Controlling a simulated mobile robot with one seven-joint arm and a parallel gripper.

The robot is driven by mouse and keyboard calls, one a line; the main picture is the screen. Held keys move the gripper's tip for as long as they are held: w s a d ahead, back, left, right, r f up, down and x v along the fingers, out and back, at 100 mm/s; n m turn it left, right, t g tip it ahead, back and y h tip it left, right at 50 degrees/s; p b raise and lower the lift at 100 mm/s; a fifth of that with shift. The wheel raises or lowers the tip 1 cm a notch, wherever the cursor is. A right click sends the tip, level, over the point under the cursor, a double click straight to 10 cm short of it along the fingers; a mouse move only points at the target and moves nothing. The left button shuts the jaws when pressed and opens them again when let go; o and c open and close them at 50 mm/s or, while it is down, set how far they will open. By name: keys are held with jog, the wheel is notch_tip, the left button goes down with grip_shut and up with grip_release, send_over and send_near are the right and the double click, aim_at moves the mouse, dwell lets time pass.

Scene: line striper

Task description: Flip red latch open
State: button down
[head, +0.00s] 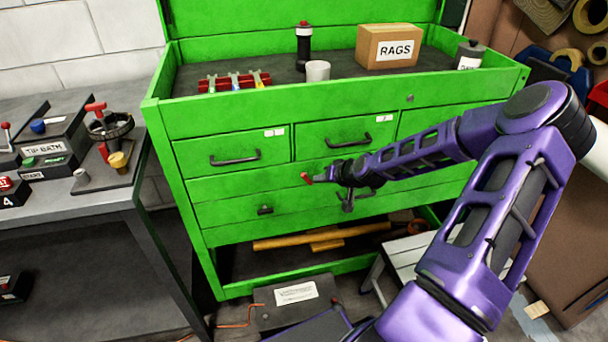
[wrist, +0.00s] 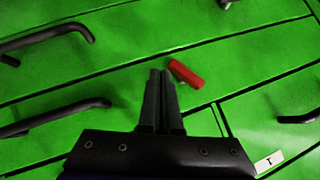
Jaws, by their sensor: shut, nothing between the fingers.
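The red latch (head: 306,177) is a small red bar on the front of the green tool chest (head: 235,183), near the middle of the drawer faces. In the wrist view the latch (wrist: 186,74) lies at a slant just to the right of my fingertips. My gripper (head: 318,178) is shut and empty, with its tips pointing at the chest front. In the wrist view the shut fingers (wrist: 161,74) are right beside the latch's upper left end. I cannot tell whether they touch it.
Dark drawer handles (head: 236,158) stick out around the latch. A rags box (head: 388,47) and a white cup (head: 317,70) stand on top of the chest. A grey workbench (head: 70,208) is at left.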

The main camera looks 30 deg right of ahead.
jog(key=shift+f+m+t+y, duration=0.3)
jog(key=shift+f+y, duration=0.3)
jog(key=shift+f, duration=0.3)
jog(key=shift+a, duration=0.1)
dwell(1.1)
